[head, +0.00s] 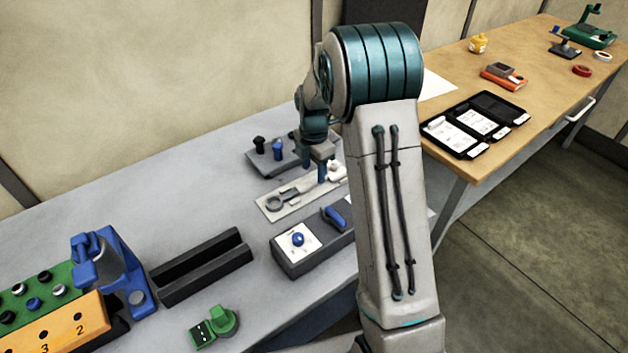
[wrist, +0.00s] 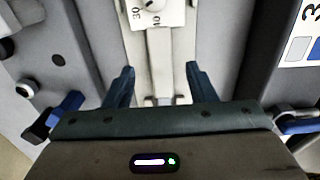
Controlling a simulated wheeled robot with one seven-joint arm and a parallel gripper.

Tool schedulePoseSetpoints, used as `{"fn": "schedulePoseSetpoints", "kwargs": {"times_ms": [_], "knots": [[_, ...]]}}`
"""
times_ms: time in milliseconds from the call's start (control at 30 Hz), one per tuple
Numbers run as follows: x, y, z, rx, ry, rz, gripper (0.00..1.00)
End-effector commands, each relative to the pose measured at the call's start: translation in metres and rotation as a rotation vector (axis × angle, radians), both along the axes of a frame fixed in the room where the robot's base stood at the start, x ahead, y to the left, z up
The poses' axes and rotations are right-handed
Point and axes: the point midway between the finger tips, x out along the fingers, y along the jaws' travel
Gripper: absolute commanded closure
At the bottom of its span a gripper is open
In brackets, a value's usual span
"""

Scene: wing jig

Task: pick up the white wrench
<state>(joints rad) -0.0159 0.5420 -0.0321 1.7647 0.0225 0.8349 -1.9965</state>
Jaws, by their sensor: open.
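The white wrench (head: 306,185) lies on a pale flat board (head: 270,212) on the grey bench in the head view, with a ring-shaped end at the left. In the wrist view a white part with a dial and its straight shaft (wrist: 160,48) runs up between my fingers. My gripper (head: 322,172) is over the right part of the wrench, pointing down. In the wrist view its two blue fingers (wrist: 160,70) are apart, one on each side of the shaft, with gaps visible. The far end of the wrench is hidden by my arm and gripper.
A grey block with knobs (head: 277,155) stands behind the board, and a dark box with a blue knob (head: 298,247) stands in front. A black slotted block (head: 202,267) is to the left. The wooden table (head: 450,170) at right holds a black tray (head: 452,142).

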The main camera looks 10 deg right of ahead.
Motion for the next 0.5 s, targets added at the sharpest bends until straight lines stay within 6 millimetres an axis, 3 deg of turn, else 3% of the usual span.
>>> {"fn": "schedulePoseSetpoints", "kwargs": {"times_ms": [200,467,500], "knots": [[-0.002,0.0,-0.028,0.0,0.003,0.0,0.49],[-0.001,0.0,-0.031,0.0,0.0,0.0,0.49],[-0.001,0.0,-0.031,0.0,0.0,0.0,0.55]]}}
